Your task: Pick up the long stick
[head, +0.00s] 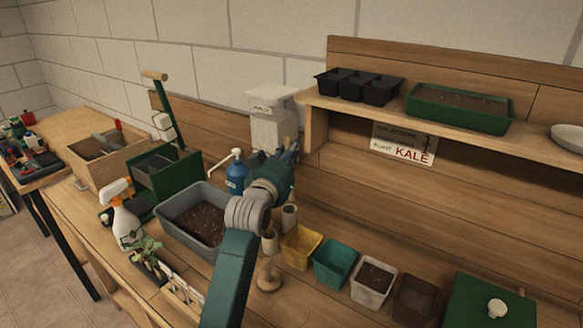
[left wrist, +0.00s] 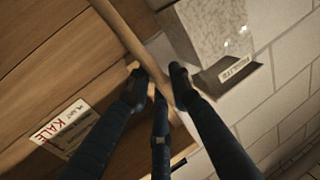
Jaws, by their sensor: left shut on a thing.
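The long stick (left wrist: 128,33) shows in the left wrist view as a pale wooden rod. It runs slantwise from the top left edge down between my fingertips, and its far part is partly covered by a finger. My left gripper (left wrist: 158,82) is shut on the stick. In the head view my left gripper (head: 289,152) is in front of the white perlite box, left of the shelf. There the wrist hides much of the grip, and I cannot make out the stick clearly. My right gripper is in neither view.
The perlite box (head: 272,127) stands just behind the gripper, and the wooden shelf (head: 316,118) is close on the right. A blue pump bottle (head: 236,176), a grey soil tub (head: 180,226), and a yellow pot (head: 301,246) surround the arm. A wooden turned piece (head: 268,278) stands below the wrist.

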